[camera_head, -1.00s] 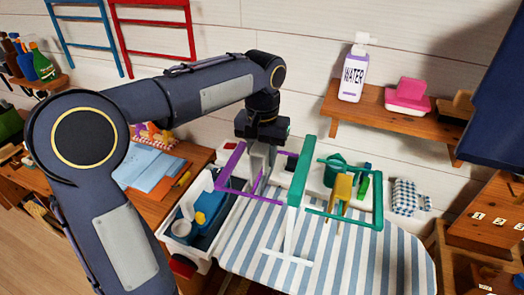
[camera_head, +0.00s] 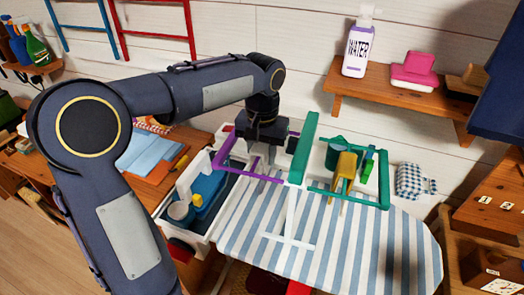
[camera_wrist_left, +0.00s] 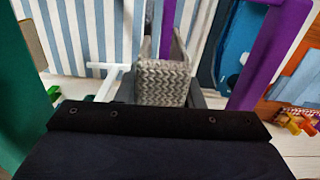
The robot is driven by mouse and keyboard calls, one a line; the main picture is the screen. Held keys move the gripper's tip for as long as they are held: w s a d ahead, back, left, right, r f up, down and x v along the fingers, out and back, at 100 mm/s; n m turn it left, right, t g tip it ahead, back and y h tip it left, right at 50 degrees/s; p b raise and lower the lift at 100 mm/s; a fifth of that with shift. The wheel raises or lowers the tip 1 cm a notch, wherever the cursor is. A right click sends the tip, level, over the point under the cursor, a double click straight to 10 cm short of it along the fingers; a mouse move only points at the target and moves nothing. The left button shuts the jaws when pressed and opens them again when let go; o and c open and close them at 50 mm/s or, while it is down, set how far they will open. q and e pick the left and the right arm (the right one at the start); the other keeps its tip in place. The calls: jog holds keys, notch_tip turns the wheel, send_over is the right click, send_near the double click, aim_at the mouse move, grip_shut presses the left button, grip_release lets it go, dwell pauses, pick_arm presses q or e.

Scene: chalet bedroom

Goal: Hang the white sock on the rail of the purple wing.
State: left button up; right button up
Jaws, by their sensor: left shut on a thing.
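My left gripper (camera_head: 268,152) is over the purple wing (camera_head: 224,160) of the drying rack, pointing down. In the left wrist view it is shut on a pale grey-white knitted piece with a zigzag pattern, which I take as the white sock (camera_wrist_left: 163,82). The sock hangs between the purple bar (camera_wrist_left: 268,50) on the right and the white post (camera_wrist_left: 108,85) on the left. I cannot tell whether it touches the purple rail. In the head view the sock is mostly hidden by the gripper. My right gripper is out of view.
The rack's green wing (camera_head: 385,180) is on the right, near a yellow item (camera_head: 345,168). The rack's white base stands on a striped board (camera_head: 345,245). A white tray (camera_head: 168,215) with blue contents lies left.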

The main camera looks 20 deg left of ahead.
pick_arm(q)
jog(key=o, duration=1.1)
jog(key=shift+c, duration=0.2)
